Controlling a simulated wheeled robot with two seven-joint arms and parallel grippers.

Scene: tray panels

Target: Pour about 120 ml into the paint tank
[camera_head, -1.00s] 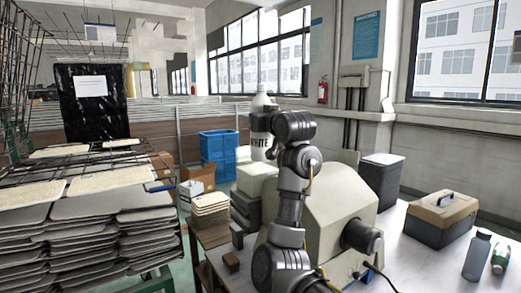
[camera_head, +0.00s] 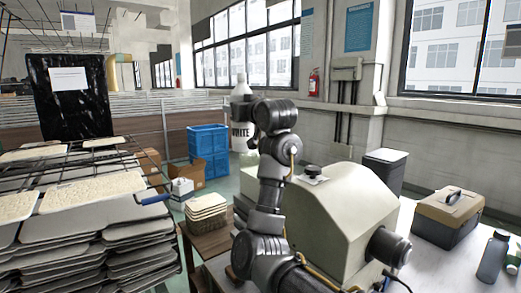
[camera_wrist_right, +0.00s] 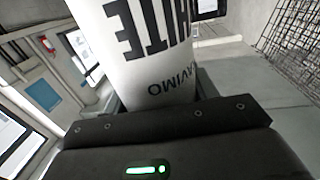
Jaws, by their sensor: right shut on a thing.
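A white bottle (camera_head: 242,133) lettered "WHITE" stands upright in the air in the head view, left of my right wrist. In the right wrist view the bottle (camera_wrist_right: 150,50) sits between the fingers of my right gripper (camera_wrist_right: 157,100), which is shut on it. The bottle's lower end is partly hidden by my arm in the head view. A beige machine (camera_head: 345,205) with a dark cap (camera_head: 313,172) on top stands right of my arm; I cannot tell for sure that this is the paint tank. The bottle is left of the cap and apart from it. My left gripper is not in view.
A drying rack with stacked trays (camera_head: 95,230) fills the left. Blue crates (camera_head: 208,142) stand on the floor behind. A toolbox (camera_head: 447,218), a grey bottle (camera_head: 493,257) and a small green-and-white bottle (camera_head: 513,262) stand on the table at right.

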